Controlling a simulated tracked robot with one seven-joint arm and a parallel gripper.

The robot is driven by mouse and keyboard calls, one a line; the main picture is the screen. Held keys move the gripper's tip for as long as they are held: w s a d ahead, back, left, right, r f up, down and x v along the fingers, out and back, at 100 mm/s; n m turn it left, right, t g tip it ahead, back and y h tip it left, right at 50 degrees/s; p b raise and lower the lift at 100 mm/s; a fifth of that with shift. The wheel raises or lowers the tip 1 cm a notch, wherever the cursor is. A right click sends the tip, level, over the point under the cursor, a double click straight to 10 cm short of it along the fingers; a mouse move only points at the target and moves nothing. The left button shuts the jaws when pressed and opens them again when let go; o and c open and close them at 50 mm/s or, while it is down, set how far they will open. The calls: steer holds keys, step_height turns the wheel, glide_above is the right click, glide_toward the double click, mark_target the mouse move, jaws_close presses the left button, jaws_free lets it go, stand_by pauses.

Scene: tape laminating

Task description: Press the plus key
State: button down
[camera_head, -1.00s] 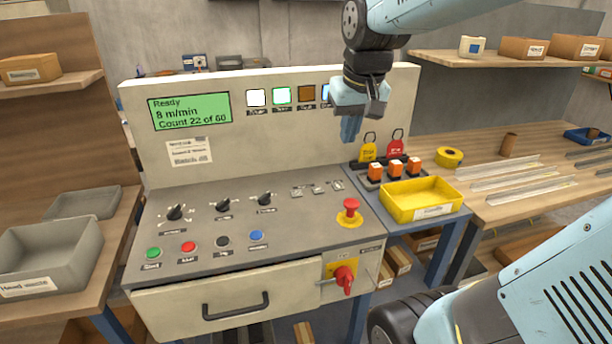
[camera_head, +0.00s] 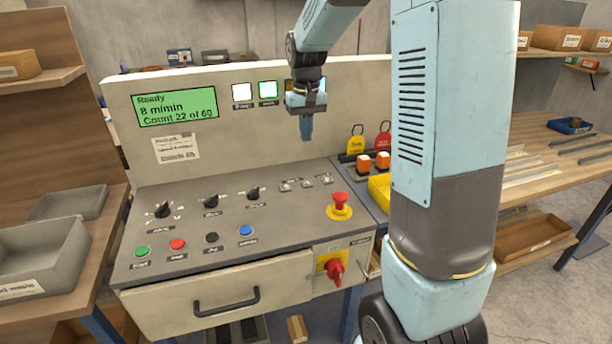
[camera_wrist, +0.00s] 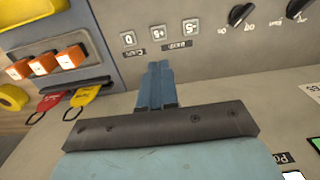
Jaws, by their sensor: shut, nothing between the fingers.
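Three small keys sit in a row on the sloped console top. The plus key (camera_head: 307,183) appears to be the middle one; in the wrist view the middle key (camera_wrist: 158,33) shows upside-down marks like "+5". A minus-marked key (camera_wrist: 190,27) and another key (camera_wrist: 128,39) flank it. My gripper (camera_head: 306,137) is shut and empty, fingers pointing down, in front of the upright panel and above the key row. In the wrist view its fingertips (camera_wrist: 159,68) lie just below the middle key in the picture, apart from it.
A red mushroom button (camera_head: 340,203) stands right of the keys, and dark knobs (camera_head: 253,193) stand left. The green display (camera_head: 175,108) reads Ready, 8 m/min, Count 22 of 60.

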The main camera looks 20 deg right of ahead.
mark_target(307, 184)
stand_by(0.3)
step_height(307, 184, down, 14)
stand_by(0.7)
steer(key=shift+s+f, duration=0.2)
steer(key=shift+f, duration=0.6)
steer(key=shift+s+f, duration=0.2)
steer(key=shift+s, duration=0.05)
steer(key=shift+r, duration=0.1)
steer(key=shift+w+r, duration=0.2)
steer(key=shift+r, duration=0.1)
step_height(307, 184, up, 14)
steer(key=shift+w+r, duration=0.15)
steer(key=shift+w, duration=0.05)
steer(key=shift+r, duration=0.1)
